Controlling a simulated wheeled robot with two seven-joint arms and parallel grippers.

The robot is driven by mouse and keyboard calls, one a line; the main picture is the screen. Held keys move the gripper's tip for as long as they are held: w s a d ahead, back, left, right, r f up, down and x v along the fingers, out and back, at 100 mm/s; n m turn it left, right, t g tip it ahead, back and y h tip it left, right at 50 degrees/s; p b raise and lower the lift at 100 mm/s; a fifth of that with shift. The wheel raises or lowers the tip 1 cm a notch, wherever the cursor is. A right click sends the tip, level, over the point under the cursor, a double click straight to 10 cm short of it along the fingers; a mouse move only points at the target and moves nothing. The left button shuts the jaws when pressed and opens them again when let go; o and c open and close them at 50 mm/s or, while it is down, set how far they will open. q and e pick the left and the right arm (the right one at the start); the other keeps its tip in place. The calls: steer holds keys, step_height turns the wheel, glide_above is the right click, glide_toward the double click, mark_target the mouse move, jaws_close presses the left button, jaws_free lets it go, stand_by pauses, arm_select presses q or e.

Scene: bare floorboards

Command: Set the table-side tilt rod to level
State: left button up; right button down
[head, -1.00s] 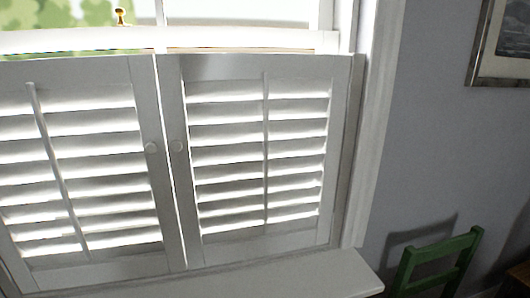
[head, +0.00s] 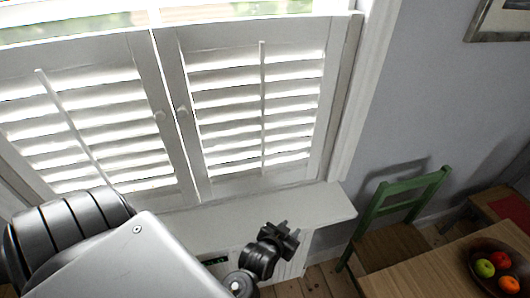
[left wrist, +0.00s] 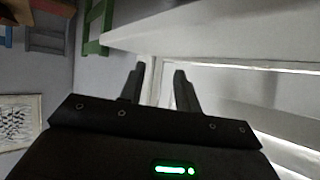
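The table-side tilt rod (head: 262,110) is a thin white upright bar down the middle of the right shutter panel (head: 336,90). Bright gaps show between that panel's white slats; their exact tilt is hard to judge. The other shutter panel has its own rod (head: 75,130), which slants in the picture. My left gripper (head: 287,236) is in front of the window sill, below the right panel and apart from the rod. In the left wrist view, its two dark fingers (left wrist: 160,88) stand apart with nothing between them. My right gripper is in no view.
The white sill (head: 318,207) juts out under the shutters. A green chair (head: 402,192) stands right of it, by a wooden table (head: 410,279) with a fruit bowl (head: 480,254). A framed picture (head: 497,22) hangs on the wall. The space before the right panel is clear.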

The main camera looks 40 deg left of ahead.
arm_select(q)
steer(key=w+a+r+n+t+y+p, duration=0.1)
steer(key=w+r+n+t+y, duration=0.15)
steer(key=r, duration=0.35)
steer(key=w+a+r+n+t+y, duration=0.1)
steer(key=w+a+r+t+y, duration=0.15)
steer(key=r, duration=0.45)
steer(key=n+g+y+p, duration=0.2)
steer(key=n+g+y, duration=0.2)
steer(key=n+y, duration=0.55)
glide_toward(263, 113)
steer(key=w+a+m+y, duration=0.1)
steer(key=a, duration=0.1)
steer(key=w+a+r+y, duration=0.1)
steer(key=w+a, duration=0.1)
steer(key=w+a+m+y, duration=0.1)
steer(key=w+a, duration=0.1)
steer(key=shift+w+a+r+m, duration=0.1)
steer(key=shift+w+r+m, duration=0.1)
steer(key=shift+r+m, duration=0.1)
steer(key=shift+f, duration=0.1)
jaws_close()
